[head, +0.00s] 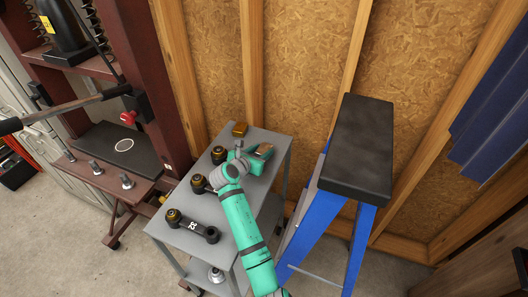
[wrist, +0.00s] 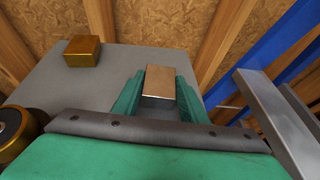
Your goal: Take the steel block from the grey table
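A block with a shiny copper-toned top and a grey front face (wrist: 160,84), which I take to be the steel block, is at the grey table's (head: 185,240) far right part. In the head view, its top (head: 265,148) shows at my gripper's end. My gripper (wrist: 159,92) has one green finger on each side of the block. Both fingers look very close to its sides; I cannot tell whether they press on it. Whether the block rests on the table or is raised is not clear either.
A gold block (head: 240,129) stands near the table's far edge, left of my gripper. A blue stepladder (head: 360,150) stands right; a dark red press (head: 140,60) stands left.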

